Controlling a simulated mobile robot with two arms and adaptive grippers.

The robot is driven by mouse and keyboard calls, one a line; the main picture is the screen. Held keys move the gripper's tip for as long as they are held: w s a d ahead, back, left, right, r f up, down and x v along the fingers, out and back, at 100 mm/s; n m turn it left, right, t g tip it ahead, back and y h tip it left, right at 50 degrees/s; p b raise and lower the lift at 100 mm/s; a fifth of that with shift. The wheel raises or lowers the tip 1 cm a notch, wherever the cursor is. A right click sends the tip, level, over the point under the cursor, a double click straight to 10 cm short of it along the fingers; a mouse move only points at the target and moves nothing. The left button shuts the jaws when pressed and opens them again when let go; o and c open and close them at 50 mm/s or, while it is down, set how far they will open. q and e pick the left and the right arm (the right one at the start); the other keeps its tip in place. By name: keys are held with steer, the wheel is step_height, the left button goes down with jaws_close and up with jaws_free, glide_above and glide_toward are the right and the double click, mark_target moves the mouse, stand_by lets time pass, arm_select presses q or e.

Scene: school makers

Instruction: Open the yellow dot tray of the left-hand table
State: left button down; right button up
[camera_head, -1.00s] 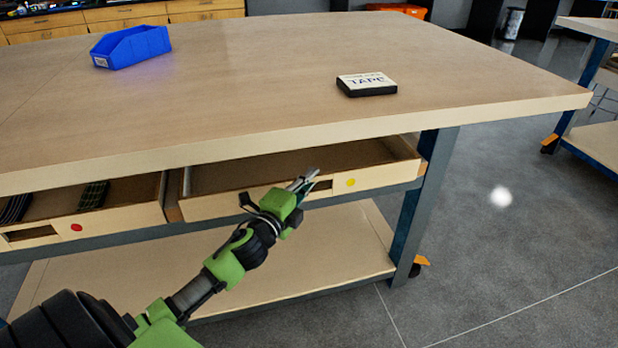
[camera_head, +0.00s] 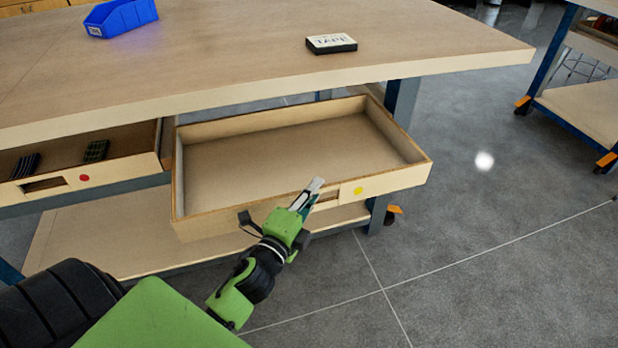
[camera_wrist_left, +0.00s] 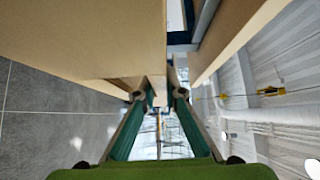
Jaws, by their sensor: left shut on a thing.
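The yellow dot tray (camera_head: 300,222) is a shallow wooden drawer under the left-hand table (camera_head: 300,70). It stands pulled well out, and its inside looks empty. The yellow dot (camera_head: 358,190) is on its front, right of the handle slot. My left gripper (camera_head: 312,190) is at the top of the tray's front, at the slot, and is shut on it. In the left wrist view the fingers (camera_wrist_left: 160,98) close on the wooden front panel (camera_wrist_left: 90,40); the exact contact is hard to see. My right gripper is not in view.
A red dot tray (camera_head: 120,170) with dark striped items stands partly open at the left. A blue bin (camera_head: 125,18) and a TAPE box (camera_head: 331,44) are on the tabletop. Another table (camera_head: 590,110) stands at the right. The floor in front is clear.

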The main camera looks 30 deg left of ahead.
arm_select(q)
steer(key=shift+s+d, duration=0.3)
steer(key=shift+d, duration=0.05)
steer(key=c, duration=2.1)
jaws_free()
steer(key=s, duration=0.8)
steer(key=s+d, duration=0.1)
steer(key=s, duration=0.3)
